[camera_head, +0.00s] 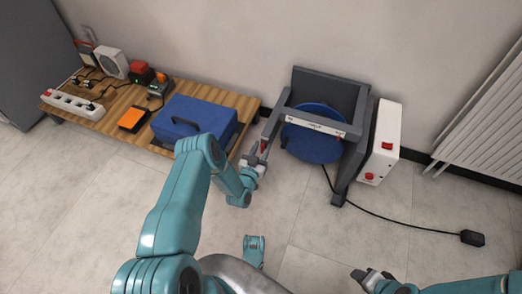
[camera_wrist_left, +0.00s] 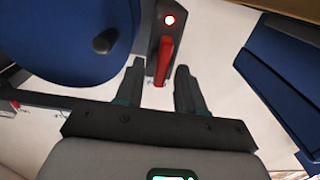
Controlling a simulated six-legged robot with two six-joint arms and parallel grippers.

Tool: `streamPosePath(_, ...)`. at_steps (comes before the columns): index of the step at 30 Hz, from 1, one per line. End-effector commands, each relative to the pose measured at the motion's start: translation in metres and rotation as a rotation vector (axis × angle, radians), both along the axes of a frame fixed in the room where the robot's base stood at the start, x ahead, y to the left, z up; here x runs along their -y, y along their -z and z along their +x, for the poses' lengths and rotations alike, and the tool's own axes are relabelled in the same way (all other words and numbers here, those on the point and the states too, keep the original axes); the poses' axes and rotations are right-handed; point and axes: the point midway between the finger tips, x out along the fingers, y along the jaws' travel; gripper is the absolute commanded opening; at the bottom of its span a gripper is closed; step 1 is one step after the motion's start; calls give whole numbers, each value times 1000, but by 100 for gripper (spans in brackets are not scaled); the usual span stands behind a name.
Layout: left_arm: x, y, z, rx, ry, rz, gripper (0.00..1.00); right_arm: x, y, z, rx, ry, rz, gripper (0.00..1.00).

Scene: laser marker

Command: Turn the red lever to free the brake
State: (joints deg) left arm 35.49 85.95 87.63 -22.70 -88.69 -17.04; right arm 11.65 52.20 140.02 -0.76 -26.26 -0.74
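In the head view the lever (camera_head: 263,147) is small and partly hidden by my gripper. My left gripper (camera_wrist_left: 160,72) is open, with one finger on each side of the lever's near end; gaps show on both sides. In the head view my left gripper (camera_head: 257,159) is at the machine's left post. My right gripper (camera_head: 372,276) is low at the right, away from the machine; its finger opening is unclear.
The machine has a blue disc (camera_head: 312,140) and a white control box (camera_head: 383,142) with red switches. A wooden table (camera_head: 112,105) at left bears a blue case (camera_head: 195,118), a power strip and small devices. A black pedal (camera_head: 472,238) lies on the floor with its cable.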

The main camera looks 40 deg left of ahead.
Motion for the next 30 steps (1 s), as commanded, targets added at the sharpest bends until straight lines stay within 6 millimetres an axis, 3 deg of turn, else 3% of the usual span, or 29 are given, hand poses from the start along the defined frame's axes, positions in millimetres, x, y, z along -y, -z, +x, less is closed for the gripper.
streamPosePath(1,0,0,0,0,0,0,38,0,0,0,0,0,0,43)
streamPosePath(4,0,0,0,0,0,0,6,0,0,0,0,0,0,43)
streamPosePath(5,0,0,0,0,0,0,0,0,0,0,0,0,0,43)
streamPosePath(17,-1,1,-1,13,0,-57,0,0,0,0,0,0,0,43)
streamPosePath(30,-5,2,-2,93,-1,-396,0,0,0,0,-1,0,0,43)
